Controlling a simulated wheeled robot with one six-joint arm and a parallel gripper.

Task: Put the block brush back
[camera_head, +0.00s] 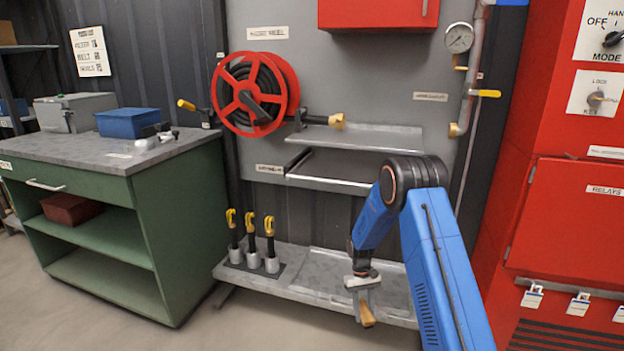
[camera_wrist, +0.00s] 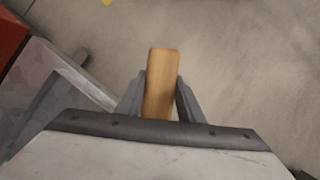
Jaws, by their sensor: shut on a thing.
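The block brush (camera_head: 367,311) shows as a light wooden piece at the end of my gripper (camera_head: 363,291). My gripper is shut on it and holds it pointing down, over or just in front of the front edge of the low grey shelf (camera_head: 315,279). In the wrist view the wooden part of the brush (camera_wrist: 161,85) stands between the two grey fingers of my gripper (camera_wrist: 160,95), with bare floor beyond it. I cannot make out any bristles. Whether the brush touches the shelf cannot be told.
Several yellow-topped nozzles (camera_head: 251,240) stand at the low shelf's left. Above are an open grey tray (camera_head: 330,184), a narrow shelf (camera_head: 365,136) and a red hose reel (camera_head: 256,94). A green workbench (camera_head: 180,225) stands left, red cabinets (camera_head: 570,220) right. Floor in front is clear.

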